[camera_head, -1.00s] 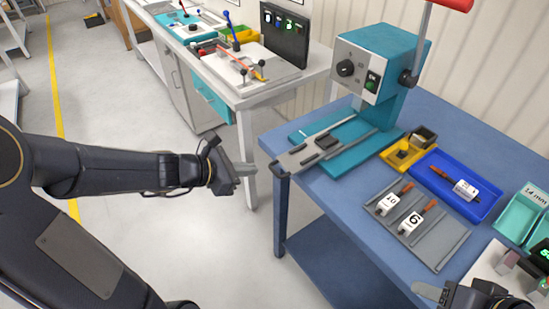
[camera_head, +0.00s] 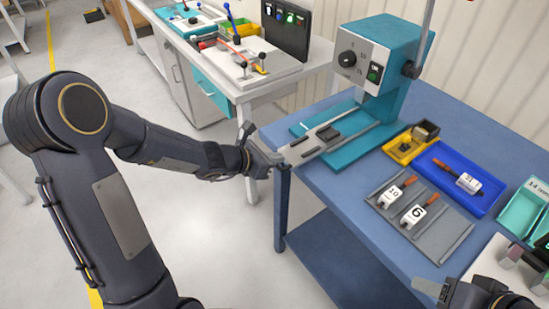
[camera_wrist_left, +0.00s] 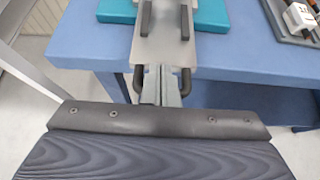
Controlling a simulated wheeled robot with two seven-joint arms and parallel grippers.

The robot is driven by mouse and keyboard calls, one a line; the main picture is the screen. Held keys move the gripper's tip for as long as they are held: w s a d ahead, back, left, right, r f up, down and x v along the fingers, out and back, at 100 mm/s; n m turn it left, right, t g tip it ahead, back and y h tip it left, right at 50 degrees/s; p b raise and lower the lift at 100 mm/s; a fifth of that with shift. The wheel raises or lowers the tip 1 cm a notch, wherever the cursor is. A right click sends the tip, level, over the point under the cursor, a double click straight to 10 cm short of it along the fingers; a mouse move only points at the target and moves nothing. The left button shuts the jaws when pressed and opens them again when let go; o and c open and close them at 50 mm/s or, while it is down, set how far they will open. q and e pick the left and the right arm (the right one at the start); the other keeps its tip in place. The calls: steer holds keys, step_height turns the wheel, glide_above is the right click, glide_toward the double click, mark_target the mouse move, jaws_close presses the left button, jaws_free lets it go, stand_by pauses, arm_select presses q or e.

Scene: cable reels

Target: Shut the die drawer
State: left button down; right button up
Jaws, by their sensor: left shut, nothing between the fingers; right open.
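The die drawer is a grey metal plate (camera_head: 300,150) with dark blocks on it, sticking out from the teal press base (camera_head: 349,141) to the front edge of the blue table. In the left wrist view the plate (camera_wrist_left: 161,52) has a dark handle (camera_wrist_left: 186,82) at its near end. My left gripper (camera_head: 274,159) is shut and empty at that end. Its fingers (camera_wrist_left: 160,85) lie between the handle's two sides; whether they touch the plate I cannot tell. My right gripper (camera_head: 430,288) is open at the bottom right, partly cut off.
The press column (camera_head: 388,62) rises behind the drawer. To the right are a yellow bin (camera_head: 402,150), a blue tray (camera_head: 478,200) and a grey rack (camera_head: 440,232) with numbered dies. A white workbench (camera_head: 290,78) stands behind. The floor left of the table is open.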

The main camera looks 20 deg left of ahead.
mark_target(319, 138)
arm_select(q)
steer(key=w+d, duration=0.2)
steer(key=w, duration=0.1)
steer(key=w+d+b, duration=0.1)
steer(key=w+d, duration=0.2)
steer(key=w, duration=0.1)
steer(key=w+d, duration=0.3)
steer(key=shift+w+d, duration=0.15)
steer(key=shift+w, duration=0.15)
steer(key=shift+r, duration=0.1)
